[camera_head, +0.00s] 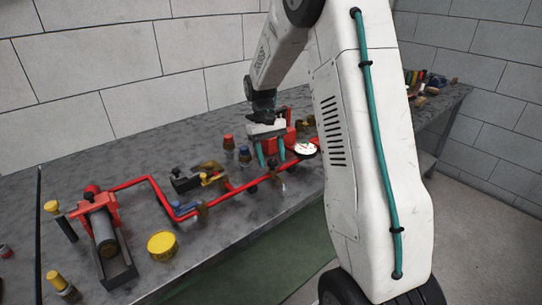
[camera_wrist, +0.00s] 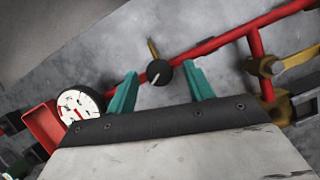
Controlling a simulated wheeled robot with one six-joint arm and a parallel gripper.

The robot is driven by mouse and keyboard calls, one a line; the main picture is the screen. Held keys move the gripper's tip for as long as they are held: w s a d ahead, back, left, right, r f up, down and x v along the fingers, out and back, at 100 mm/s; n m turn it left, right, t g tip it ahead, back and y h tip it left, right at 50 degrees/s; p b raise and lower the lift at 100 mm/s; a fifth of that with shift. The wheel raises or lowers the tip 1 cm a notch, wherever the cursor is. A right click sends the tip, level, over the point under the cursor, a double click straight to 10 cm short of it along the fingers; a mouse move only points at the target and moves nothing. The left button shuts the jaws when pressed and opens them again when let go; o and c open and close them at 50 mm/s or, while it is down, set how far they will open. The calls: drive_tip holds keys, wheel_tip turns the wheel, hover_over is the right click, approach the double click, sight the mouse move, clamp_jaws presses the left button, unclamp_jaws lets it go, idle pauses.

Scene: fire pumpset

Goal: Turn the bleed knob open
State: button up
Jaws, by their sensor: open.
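In the wrist view the bleed knob (camera_wrist: 158,72) is a round black knob with a pale pointer line, set at the red pipe. A thin brass stem (camera_wrist: 152,48) shows just beyond it. My gripper (camera_wrist: 164,74) is open, with one teal finger on each side of the knob and a visible gap to both. I cannot tell whether the fingertips are down at the knob's height. In the head view my gripper (camera_head: 271,157) points down over the red pipe (camera_head: 236,188), left of the gauge. The knob is not clear there.
A white dial gauge (camera_head: 305,148) stands close to my gripper; it also shows in the wrist view (camera_wrist: 80,105). A red block (camera_head: 276,138) is behind the fingers. Brass valve parts (camera_wrist: 268,68) sit on the pipe to the right. A yellow round cap (camera_head: 162,245) lies on the bench (camera_head: 215,236).

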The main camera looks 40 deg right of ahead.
drive_tip(key=v, duration=0.7)
drive_tip(key=shift+r, duration=0.35)
drive_tip(key=shift+w, duration=0.15)
